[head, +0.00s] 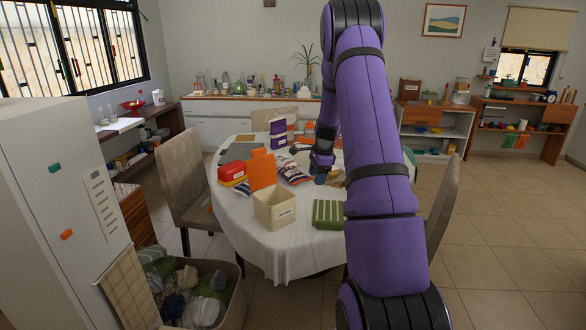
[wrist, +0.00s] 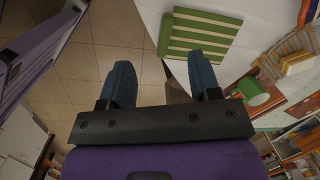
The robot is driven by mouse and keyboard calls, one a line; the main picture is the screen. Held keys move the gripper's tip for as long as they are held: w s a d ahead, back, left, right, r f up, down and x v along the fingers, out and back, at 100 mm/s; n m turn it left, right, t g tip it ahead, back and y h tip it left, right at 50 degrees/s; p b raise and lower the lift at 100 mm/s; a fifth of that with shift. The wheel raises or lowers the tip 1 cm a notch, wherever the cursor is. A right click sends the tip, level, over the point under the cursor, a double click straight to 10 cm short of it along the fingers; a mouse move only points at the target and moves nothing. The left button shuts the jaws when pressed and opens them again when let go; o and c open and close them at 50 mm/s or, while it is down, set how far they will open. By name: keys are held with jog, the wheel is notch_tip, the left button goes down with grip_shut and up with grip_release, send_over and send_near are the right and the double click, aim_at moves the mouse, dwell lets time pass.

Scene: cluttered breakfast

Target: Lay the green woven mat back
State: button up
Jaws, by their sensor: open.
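The green woven mat (head: 328,214) with pale stripes lies on the white-clothed table near its front right edge, partly beside my arm. The wrist view shows the mat (wrist: 202,38) at the top, lying near the table edge, beyond and to the right of my fingers. My gripper (head: 321,171) is above the table, farther back than the mat and apart from it. In the wrist view my gripper (wrist: 162,80) has its two blue fingers spread with nothing between them.
Patterned packets (head: 294,172) lie near my gripper. A green cylinder (wrist: 254,92) shows in the wrist view. Chairs (head: 184,180) surround the table.

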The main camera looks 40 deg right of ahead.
jog(key=s+a+r+n+t, duration=0.1)
jog(key=s+a+r+n, duration=0.2)
jog(key=a+r+n, duration=0.6)
jog(key=s+a+r+n+t, duration=0.1)
jog(key=s+a+r+n, duration=0.1)
jog(key=a+r, duration=1.3)
jog(key=s+a+r+n, duration=0.1)
jog(key=s+a+n, duration=0.5)
jog(key=s, duration=0.5)
jog(key=s+a+r+n+t, duration=0.1)
jog(key=s+a+r+n, duration=0.1)
jog(key=s+a+n, duration=0.5)
jog(key=s+a, duration=0.4)
jog(key=s, duration=0.1)
jog(key=shift+s+a+r+t+h, duration=0.2)
jog(key=shift+t+h, duration=0.1)
jog(key=shift+h, duration=0.1)
